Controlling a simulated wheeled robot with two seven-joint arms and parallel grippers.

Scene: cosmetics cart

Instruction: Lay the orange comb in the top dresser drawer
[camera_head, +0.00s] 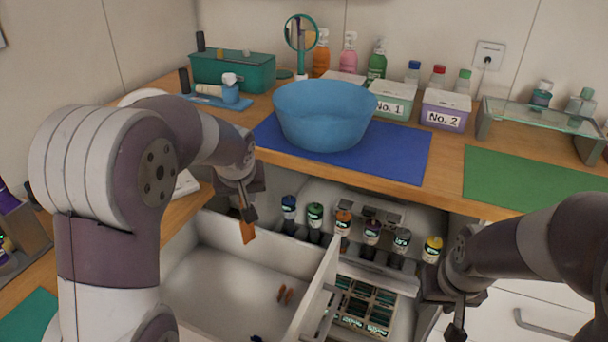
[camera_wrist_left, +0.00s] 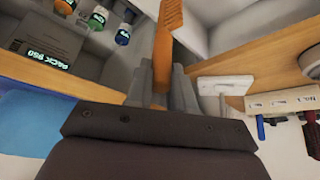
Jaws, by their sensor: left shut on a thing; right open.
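My left gripper (camera_head: 248,208) is shut on the orange comb (camera_head: 247,230) and holds it above the open white drawer (camera_head: 222,262), near its back edge. In the left wrist view the comb (camera_wrist_left: 167,35) points up and away from the fingers (camera_wrist_left: 160,85). My right gripper (camera_head: 447,318) is open and empty, low at the right by the bottle shelf.
Several bottles (camera_head: 343,222) stand in a rack right of the drawer, above a compartment of dark boxes (camera_head: 365,305). A blue bowl (camera_head: 325,115) sits on a blue mat (camera_head: 400,155) on the countertop. A green mat (camera_head: 530,180) lies at the right.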

